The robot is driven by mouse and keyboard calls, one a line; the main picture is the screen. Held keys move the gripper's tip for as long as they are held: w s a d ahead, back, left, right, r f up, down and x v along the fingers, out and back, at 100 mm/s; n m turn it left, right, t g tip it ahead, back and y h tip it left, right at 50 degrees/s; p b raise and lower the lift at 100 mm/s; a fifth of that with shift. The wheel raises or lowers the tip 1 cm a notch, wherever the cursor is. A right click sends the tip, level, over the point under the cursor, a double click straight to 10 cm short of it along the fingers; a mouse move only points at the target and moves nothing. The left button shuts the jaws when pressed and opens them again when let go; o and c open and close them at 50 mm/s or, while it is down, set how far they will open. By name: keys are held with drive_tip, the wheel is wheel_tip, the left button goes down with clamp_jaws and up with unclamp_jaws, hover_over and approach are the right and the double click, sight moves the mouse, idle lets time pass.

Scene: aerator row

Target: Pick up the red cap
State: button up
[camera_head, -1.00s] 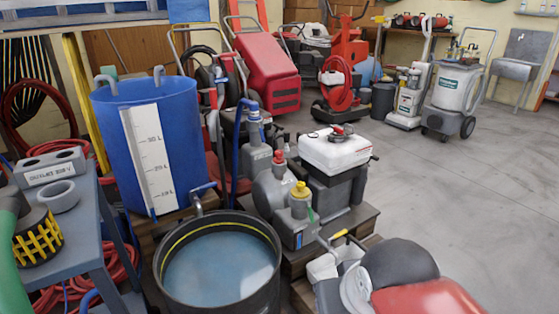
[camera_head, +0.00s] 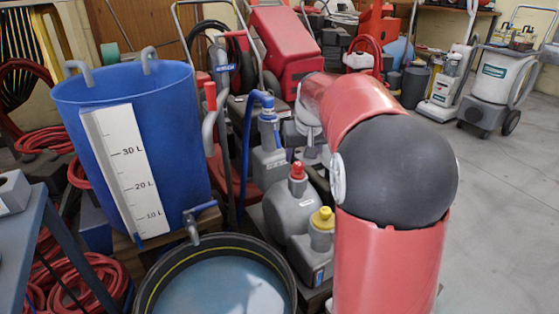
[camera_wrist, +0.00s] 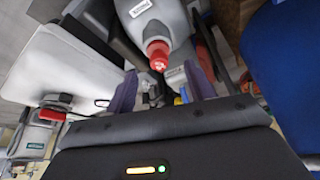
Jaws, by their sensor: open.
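The red cap (camera_head: 298,171) sits upright on a grey jug (camera_head: 292,208) in the middle of the row, between a blue-capped jug and a yellow-capped jug. In the wrist view the red cap (camera_wrist: 158,55) shows beyond my gripper (camera_wrist: 162,88), between the lines of its two purple fingers. The fingers are open, with nothing held, and appear apart from the cap. In the head view my red and black arm stands just right of the jugs, and my fingertips are not clearly visible there.
The yellow cap (camera_head: 322,217) is close in front, and the blue cap (camera_head: 267,116) with its hose is behind. A blue graduated tank (camera_head: 180,140) stands left. A round water tub (camera_head: 270,245) is at the front. Open floor (camera_head: 500,210) lies right.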

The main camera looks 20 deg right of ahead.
sight(299, 165)
drive_tip(key=f, duration=0.1)
drive_tip(key=w+f, duration=0.1)
drive_tip(key=w, duration=0.1)
drive_tip(key=shift+w+d+f, duration=0.15)
drive_tip(key=shift+d+f, duration=0.1)
drive_tip(key=shift+f, duration=0.15)
drive_tip(key=x, duration=0.5)
drive_tip(key=shift+w+d+b, duration=0.2)
drive_tip(key=shift+b, duration=0.1)
drive_tip(key=shift+c, duration=0.4)
drive_tip(key=c, duration=1)
